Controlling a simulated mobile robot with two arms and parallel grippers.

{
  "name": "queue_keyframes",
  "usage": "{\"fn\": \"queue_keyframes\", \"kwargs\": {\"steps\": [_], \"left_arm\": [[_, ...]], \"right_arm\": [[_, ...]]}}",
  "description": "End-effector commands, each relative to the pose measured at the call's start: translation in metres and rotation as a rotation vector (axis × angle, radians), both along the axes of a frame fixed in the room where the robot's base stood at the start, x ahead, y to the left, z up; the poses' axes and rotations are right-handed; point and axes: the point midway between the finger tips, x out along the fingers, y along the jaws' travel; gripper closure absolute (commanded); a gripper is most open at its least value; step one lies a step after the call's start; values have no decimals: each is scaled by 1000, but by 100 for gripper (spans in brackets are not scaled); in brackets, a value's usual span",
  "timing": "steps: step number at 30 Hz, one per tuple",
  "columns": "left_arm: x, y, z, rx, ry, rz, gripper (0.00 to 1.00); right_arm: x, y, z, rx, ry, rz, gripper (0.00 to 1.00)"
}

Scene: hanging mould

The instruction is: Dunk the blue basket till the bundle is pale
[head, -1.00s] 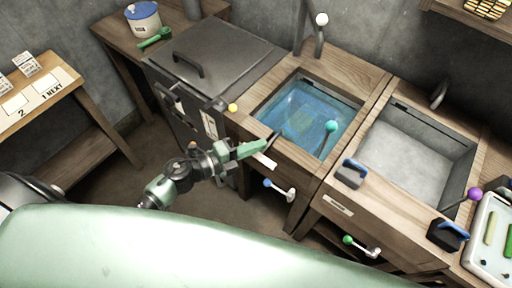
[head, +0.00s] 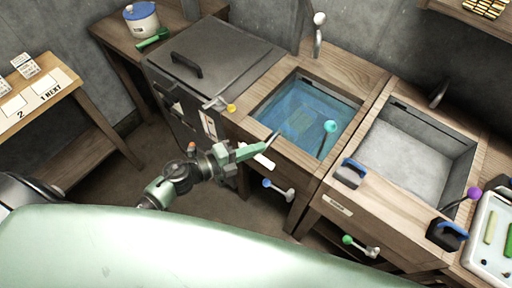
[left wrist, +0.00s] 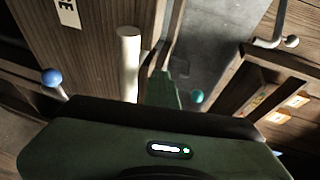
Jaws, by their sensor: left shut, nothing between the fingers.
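The left basin (head: 258,108) holds blue water. A dim, yellowish-green squarish shape (head: 300,122) lies under the water; I cannot tell if it is the bundle. No basket shows clearly. A lever with a teal knob (head: 330,126) stands at the basin's front right; the knob also shows in the left wrist view (left wrist: 197,97). My left gripper (head: 272,142) is shut and empty at the basin's front edge, apart from the teal knob. Its fingers (left wrist: 163,88) show in the left wrist view, close to a cream rod (left wrist: 128,60). My right gripper is out of view.
A grey-lidded cabinet (head: 210,55) with a yellow knob (head: 231,108) stands left of the basin. An empty grey basin (head: 410,155) is on the right. Blue (head: 267,183) and green (head: 347,240) knobs stick out in front. A white-knobbed lever (head: 319,18) stands behind.

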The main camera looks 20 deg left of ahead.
Motion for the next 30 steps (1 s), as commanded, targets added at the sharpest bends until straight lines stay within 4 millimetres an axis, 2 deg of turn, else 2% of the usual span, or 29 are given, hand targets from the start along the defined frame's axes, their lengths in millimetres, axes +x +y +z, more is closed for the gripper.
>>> {"fn": "queue_keyframes", "kwargs": {"steps": [9, 13, 14, 30], "left_arm": [[0, 0, 0, 0, 0, 0, 99], [0, 0, 0, 0, 0, 0, 63], [0, 0, 0, 0, 0, 0, 58], [-4, 4, -1, 2, 4, 0, 58]], "right_arm": [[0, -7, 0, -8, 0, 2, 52], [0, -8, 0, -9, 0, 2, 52], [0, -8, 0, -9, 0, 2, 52], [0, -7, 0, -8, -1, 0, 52]]}}
